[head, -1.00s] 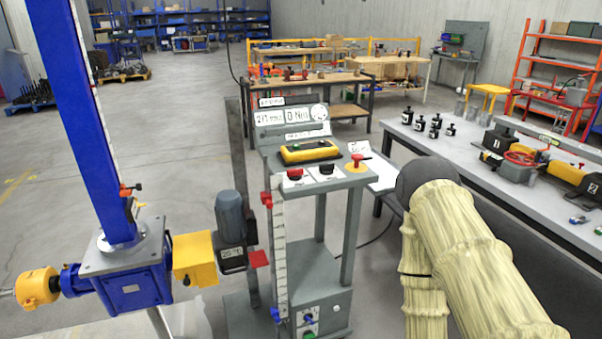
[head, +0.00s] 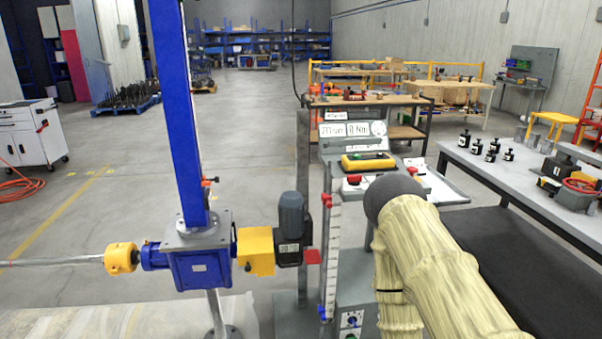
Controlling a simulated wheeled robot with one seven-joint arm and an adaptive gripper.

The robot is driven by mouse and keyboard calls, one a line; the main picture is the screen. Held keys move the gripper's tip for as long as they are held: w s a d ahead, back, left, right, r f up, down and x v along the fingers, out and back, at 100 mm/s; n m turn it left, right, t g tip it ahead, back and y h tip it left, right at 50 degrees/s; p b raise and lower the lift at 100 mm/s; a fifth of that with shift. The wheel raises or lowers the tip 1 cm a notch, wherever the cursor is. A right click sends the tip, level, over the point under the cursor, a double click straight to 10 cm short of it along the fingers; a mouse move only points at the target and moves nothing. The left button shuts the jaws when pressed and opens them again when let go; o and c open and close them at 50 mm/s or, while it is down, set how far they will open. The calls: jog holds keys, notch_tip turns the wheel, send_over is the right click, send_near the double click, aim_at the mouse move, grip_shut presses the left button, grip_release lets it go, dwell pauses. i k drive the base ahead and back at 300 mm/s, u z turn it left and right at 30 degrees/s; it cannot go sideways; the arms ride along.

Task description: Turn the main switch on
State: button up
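My sleeved arm crosses the lower right, in front of the console. My gripper is not in view.
A blue screw jack column (head: 180,110) with a gearbox, yellow couplings and a grey motor (head: 291,215) stands left of the console. Open floor lies left, near a white tool cabinet (head: 30,135).

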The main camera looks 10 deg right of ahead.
aim_at(355, 179)
jog(key=u, duration=1.35)
jog(key=i, duration=1)
jog(key=z, duration=1.55)
